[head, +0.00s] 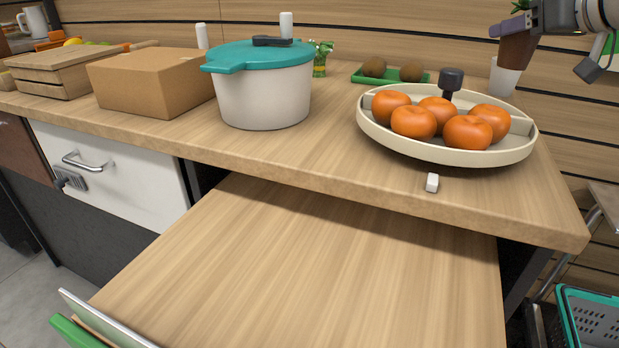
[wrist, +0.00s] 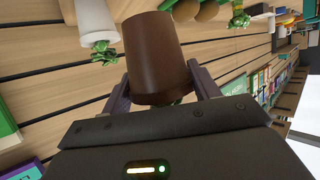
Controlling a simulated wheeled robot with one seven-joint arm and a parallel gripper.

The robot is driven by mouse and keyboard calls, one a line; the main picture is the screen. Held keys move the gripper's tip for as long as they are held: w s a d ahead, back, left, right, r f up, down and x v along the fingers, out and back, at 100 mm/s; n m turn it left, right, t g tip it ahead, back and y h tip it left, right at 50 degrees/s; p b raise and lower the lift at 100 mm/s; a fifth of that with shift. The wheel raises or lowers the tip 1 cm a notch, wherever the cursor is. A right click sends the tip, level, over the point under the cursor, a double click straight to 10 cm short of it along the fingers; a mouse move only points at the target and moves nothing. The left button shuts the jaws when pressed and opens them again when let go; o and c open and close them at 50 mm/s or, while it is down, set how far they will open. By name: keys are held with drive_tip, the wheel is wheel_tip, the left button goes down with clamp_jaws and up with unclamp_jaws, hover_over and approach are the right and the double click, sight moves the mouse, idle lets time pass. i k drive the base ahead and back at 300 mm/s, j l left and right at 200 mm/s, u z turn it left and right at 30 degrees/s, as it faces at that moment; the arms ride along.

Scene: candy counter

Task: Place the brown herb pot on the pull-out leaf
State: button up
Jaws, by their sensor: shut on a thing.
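The brown herb pot (head: 516,48) is held in the air at the upper right of the head view, above the back right of the counter. My gripper (head: 524,22) is shut on it. In the wrist view the brown pot (wrist: 155,48) sits between the two fingers of my gripper (wrist: 160,80), with a little green foliage showing at its end nearest the gripper. The pull-out leaf (head: 310,265) is a bare wooden board extending from under the counter in the foreground, well away from the pot.
A cream bowl of oranges (head: 440,152) stands on the counter (head: 330,150) near the leaf, with a small white block (head: 432,183) before it. A teal-lidded pot (head: 263,95), cardboard box (head: 150,82) and green tray of brown fruit (head: 390,77) stand around. A white pot (head: 503,79) is below the brown pot.

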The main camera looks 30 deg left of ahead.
sight(237, 265)
drive_tip(key=k, duration=0.35)
drive_tip(key=k+j+u, duration=0.75)
drive_tip(key=k+j, duration=0.15)
drive_tip(key=j, duration=0.1)
